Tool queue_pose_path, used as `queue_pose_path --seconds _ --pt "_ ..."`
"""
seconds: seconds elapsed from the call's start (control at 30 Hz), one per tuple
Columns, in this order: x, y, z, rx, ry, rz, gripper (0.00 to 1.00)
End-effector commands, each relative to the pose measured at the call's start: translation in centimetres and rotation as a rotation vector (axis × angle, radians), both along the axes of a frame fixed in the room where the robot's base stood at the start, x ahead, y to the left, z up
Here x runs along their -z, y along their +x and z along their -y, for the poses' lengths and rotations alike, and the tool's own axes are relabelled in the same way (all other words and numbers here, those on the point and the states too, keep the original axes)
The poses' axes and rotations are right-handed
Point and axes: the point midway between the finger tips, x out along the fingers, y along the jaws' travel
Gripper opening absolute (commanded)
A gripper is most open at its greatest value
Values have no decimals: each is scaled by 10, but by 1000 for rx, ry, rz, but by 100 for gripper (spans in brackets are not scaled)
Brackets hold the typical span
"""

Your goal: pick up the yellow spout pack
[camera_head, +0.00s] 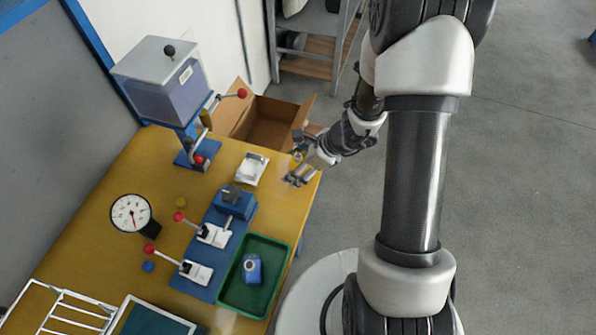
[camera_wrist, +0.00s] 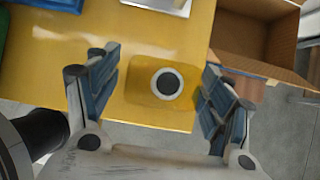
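The yellow spout pack (camera_wrist: 143,91) is in the wrist view, near the edge of the yellow bench. It has a dark round spout with a pale ring. It is nearly the bench's colour, so its outline is faint. My gripper (camera_wrist: 161,64) is open, with one finger on each side of the pack. The right finger is very close to it; I cannot tell whether it touches. In the head view my gripper (camera_head: 298,177) is at the bench's right edge, and I cannot make out the pack there.
A white fixture (camera_head: 252,168) is left of my gripper. An open cardboard box (camera_head: 270,128) stands beyond the bench edge. A green tray (camera_head: 284,262) holds a blue part (camera_head: 252,268). Toggle clamps on a blue base (camera_head: 214,262), a gauge (camera_head: 131,212) and a lever press (camera_head: 160,80) are farther left.

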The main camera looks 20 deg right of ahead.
Motion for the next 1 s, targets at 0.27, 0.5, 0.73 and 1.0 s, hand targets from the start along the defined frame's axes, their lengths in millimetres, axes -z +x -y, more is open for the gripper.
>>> queue_pose_path --seconds 0.27,0.5,0.73,1.0 --pt "0 0 0 0 0 0 55" --pt "0 0 0 0 0 0 38" --pt "0 0 0 0 0 0 26" --pt "-3 0 0 -1 0 0 26"
